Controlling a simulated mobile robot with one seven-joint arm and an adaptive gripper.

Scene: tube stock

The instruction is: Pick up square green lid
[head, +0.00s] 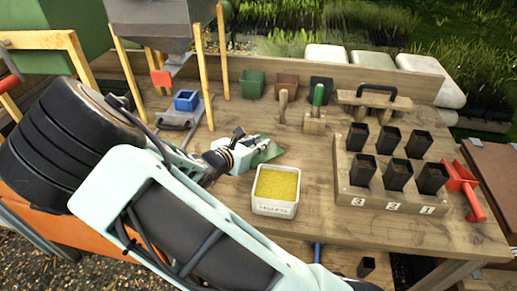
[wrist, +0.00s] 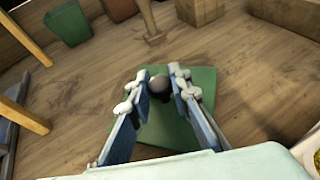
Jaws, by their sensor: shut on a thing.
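I cannot tell whether the lid touches the bench.
A white square tub of yellow pellets (head: 275,204) stands close in front of the lid.

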